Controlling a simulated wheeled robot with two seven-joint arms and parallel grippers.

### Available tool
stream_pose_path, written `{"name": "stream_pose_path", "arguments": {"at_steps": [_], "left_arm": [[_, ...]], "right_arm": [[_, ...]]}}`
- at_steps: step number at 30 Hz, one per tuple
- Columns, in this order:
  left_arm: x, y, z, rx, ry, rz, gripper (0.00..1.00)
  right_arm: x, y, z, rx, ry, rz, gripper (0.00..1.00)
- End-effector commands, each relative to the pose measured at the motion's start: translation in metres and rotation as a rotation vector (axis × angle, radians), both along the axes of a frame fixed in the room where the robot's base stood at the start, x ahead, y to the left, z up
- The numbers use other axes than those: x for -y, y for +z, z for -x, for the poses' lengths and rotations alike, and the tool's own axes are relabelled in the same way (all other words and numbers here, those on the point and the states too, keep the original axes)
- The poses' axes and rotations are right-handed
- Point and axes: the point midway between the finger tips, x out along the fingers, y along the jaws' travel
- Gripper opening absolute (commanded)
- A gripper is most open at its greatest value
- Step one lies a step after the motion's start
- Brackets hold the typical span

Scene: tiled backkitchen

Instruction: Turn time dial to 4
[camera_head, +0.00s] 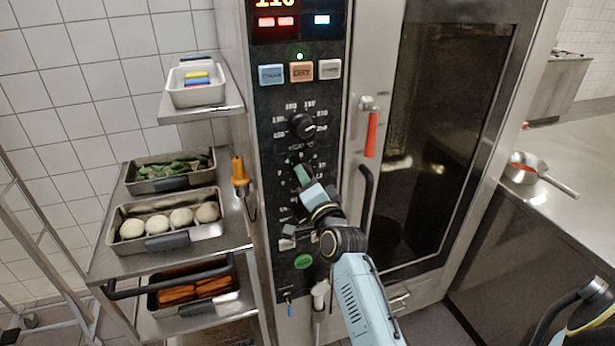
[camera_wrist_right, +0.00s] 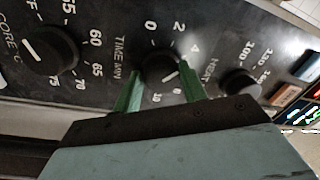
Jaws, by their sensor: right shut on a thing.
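The time dial (camera_wrist_right: 160,67) is a black knob with a white pointer line, below the temperature knob (camera_head: 302,125) on the oven's dark control panel (camera_head: 270,150). In the wrist view, it is ringed by white numbers including 0, 2, 4 and 10. The white line slants across the dial's lower right part; I cannot tell exactly which number it marks. My right gripper (camera_head: 301,174) has green fingers, one on each side of the dial, shut on it. In the head view, the gripper mostly hides the dial. My left gripper is not in view.
The core dial (camera_wrist_right: 48,52) and heat dial (camera_wrist_right: 240,84) flank the time dial. An orange probe (camera_head: 240,171) hangs left of the panel, and the red door handle (camera_head: 371,134) is to its right. A shelf rack (camera_head: 100,258) with food trays stands at left.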

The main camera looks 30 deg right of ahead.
Motion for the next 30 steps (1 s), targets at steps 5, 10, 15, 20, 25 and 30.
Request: {"name": "stream_pose_path", "arguments": {"at_steps": [5,10,15,20,25,30], "left_arm": [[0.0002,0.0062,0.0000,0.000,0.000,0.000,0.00],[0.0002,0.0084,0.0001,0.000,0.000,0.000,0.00],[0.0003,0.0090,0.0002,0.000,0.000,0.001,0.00],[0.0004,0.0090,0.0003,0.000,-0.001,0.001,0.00],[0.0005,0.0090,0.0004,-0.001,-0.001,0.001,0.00],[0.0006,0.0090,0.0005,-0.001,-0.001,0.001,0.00]], "right_arm": [[-0.0010,0.0061,-0.0012,0.033,0.000,-0.083,0.19],[-0.0007,0.0062,-0.0012,0.044,0.000,-0.129,0.19],[-0.0004,0.0065,-0.0013,0.050,0.000,-0.146,0.19],[-0.0003,0.0069,-0.0014,0.051,0.000,-0.148,0.19],[-0.0001,0.0075,-0.0014,0.053,0.000,-0.147,0.19],[0.0001,0.0068,-0.0013,0.050,-0.001,-0.146,0.59]]}}
